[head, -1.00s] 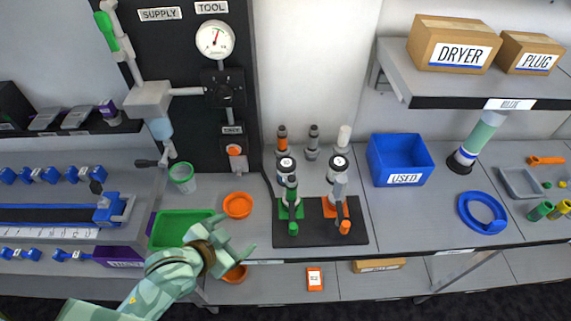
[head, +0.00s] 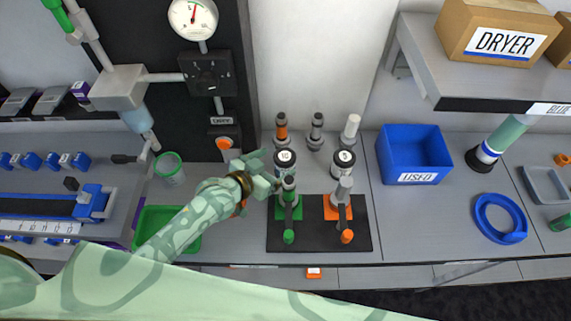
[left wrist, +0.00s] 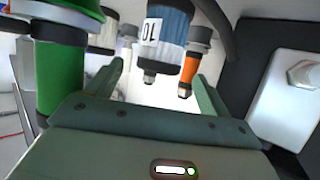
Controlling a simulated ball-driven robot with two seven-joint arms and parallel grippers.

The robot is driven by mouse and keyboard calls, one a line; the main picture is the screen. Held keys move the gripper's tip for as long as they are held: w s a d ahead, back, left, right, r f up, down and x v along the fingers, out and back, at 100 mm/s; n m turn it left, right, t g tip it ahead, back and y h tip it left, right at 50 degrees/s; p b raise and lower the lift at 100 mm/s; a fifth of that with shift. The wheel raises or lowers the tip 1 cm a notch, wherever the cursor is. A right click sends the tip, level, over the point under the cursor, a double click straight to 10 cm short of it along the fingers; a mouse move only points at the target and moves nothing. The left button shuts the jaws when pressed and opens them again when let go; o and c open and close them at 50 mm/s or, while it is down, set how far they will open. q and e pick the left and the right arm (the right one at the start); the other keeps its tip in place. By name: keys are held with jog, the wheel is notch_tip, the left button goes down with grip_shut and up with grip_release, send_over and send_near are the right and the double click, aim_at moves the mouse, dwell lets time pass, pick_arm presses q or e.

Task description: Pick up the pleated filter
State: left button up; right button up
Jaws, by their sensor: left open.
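A ribbed, blue-grey cylinder (left wrist: 170,38) with a "10" label looks like the pleated filter. It shows in the left wrist view ahead of and between my fingers. In the head view it seems to be the piece with the round-faced label (head: 285,161) above the green stand (head: 289,212). My left gripper (head: 268,173) is open, just left of this piece; it also shows in the left wrist view (left wrist: 155,95). Nothing is seen gripped, and I cannot tell whether a finger touches the piece. My right gripper is not in view.
A similar piece labelled "5" (head: 344,162) stands above the orange stand (head: 339,208). Orange (head: 282,125), grey (head: 316,125) and white-topped (head: 351,127) pieces stand behind. A blue "USED" bin (head: 415,155) is right. A green tray (head: 150,225) lies left, under my arm.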

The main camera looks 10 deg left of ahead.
aim_at(289, 156)
pick_arm(q)
jog(key=shift+x, duration=0.75)
jog(key=b+x, duration=0.2)
jog(key=x, duration=0.3)
jog(key=shift+w+d+f, duration=0.1)
jog(key=shift+d, duration=0.05)
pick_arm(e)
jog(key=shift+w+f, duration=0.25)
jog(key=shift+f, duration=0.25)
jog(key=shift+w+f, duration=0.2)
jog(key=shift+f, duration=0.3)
pick_arm(q)
jog(key=c, duration=1.1)
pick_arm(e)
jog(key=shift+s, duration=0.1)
